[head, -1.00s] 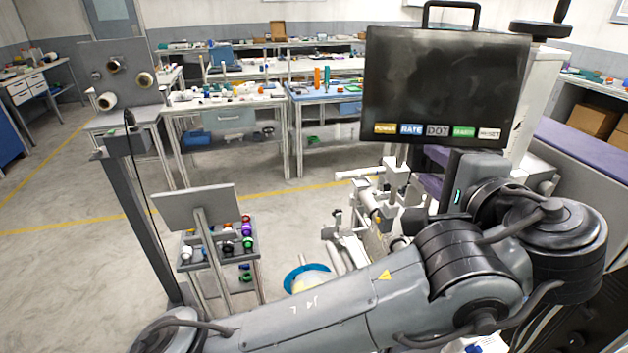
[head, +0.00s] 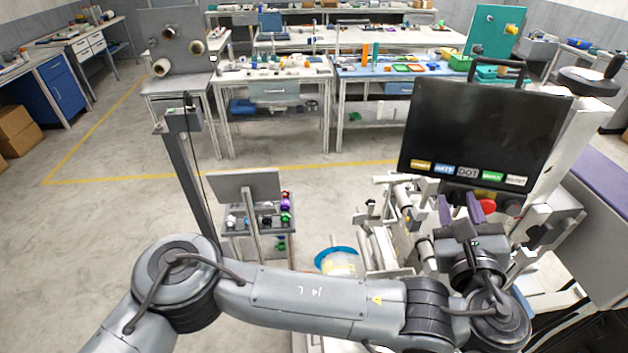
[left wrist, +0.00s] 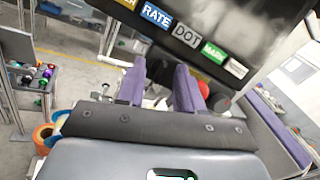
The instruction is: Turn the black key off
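The machine's dark screen (head: 485,125) stands at the right in the head view. Along its lower edge are yellow, blue, grey DOT, green and white labels; the DOT label (left wrist: 186,36) shows in the left wrist view. Below the labels, a red control (head: 488,206) and a black round control (head: 511,204) sit to the right of my left gripper (head: 459,202). I cannot tell for certain which part is the black key. My left gripper's purple fingers (left wrist: 160,75) are apart, just below the labels, and partly hide what lies between and behind them. My right gripper is out of view.
White machine parts and rollers (head: 385,235) stand close to the left of the gripper. A small cart (head: 255,220) with coloured reels is farther left. A purple-topped bench (head: 598,170) is at the right. The floor at left is open.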

